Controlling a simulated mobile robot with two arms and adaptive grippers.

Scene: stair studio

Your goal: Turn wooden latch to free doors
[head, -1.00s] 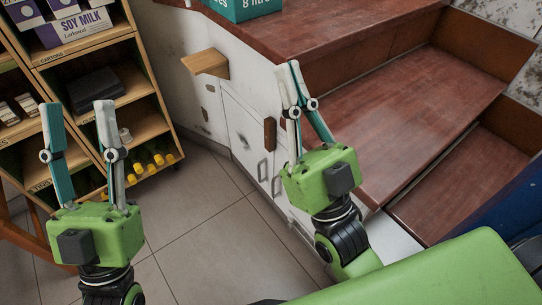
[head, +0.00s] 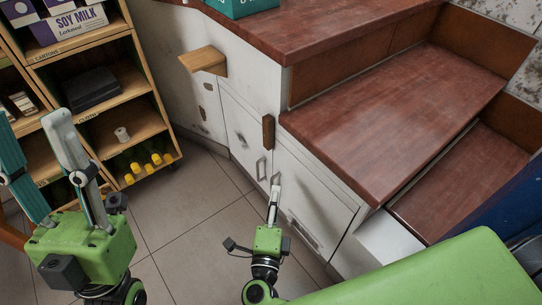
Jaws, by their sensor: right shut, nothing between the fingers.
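A dark brown wooden latch (head: 268,132) stands upright on the white cabinet front, by the edge between two doors. The left door (head: 240,128) and the right door (head: 305,190) look closed, each with a metal pull handle. My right gripper (head: 275,188) is shut and empty, pointing up the picture. My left gripper (head: 32,120) is open and empty at the left, over the shelf and floor, away from the latch.
A pale wooden block (head: 203,61) juts from the cabinet wall. Red-brown steps (head: 400,115) rise at the right above the doors. An open wooden shelf (head: 128,75) with cartons and bottles stands left. The tiled floor (head: 190,235) between is clear.

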